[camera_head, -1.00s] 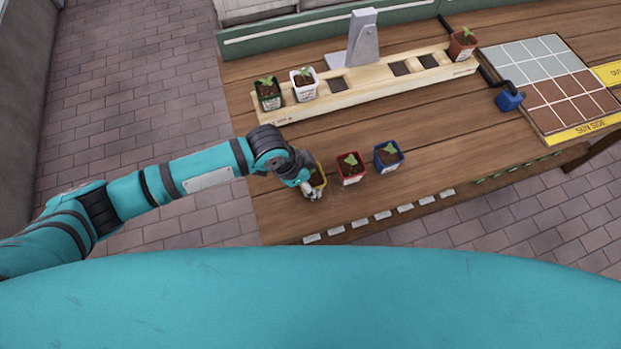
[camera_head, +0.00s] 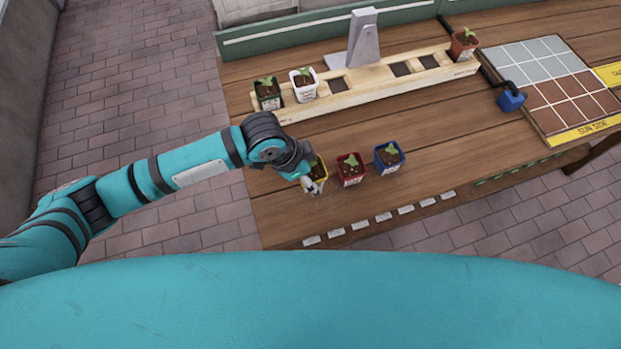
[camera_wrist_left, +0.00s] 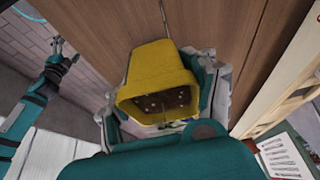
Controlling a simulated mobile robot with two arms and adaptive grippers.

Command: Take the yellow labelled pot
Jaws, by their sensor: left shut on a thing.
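The yellow pot (camera_head: 320,172) holds a green seedling and stands out just left of the red pot in the head view. My left gripper (camera_head: 313,187) is shut on it, and fingers and arm hide part of it.
A red pot (camera_head: 351,171) and a blue pot (camera_head: 389,159) stand to the right. A wooden rack (camera_head: 380,87) behind holds green, white and terracotta pots and has empty square slots.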

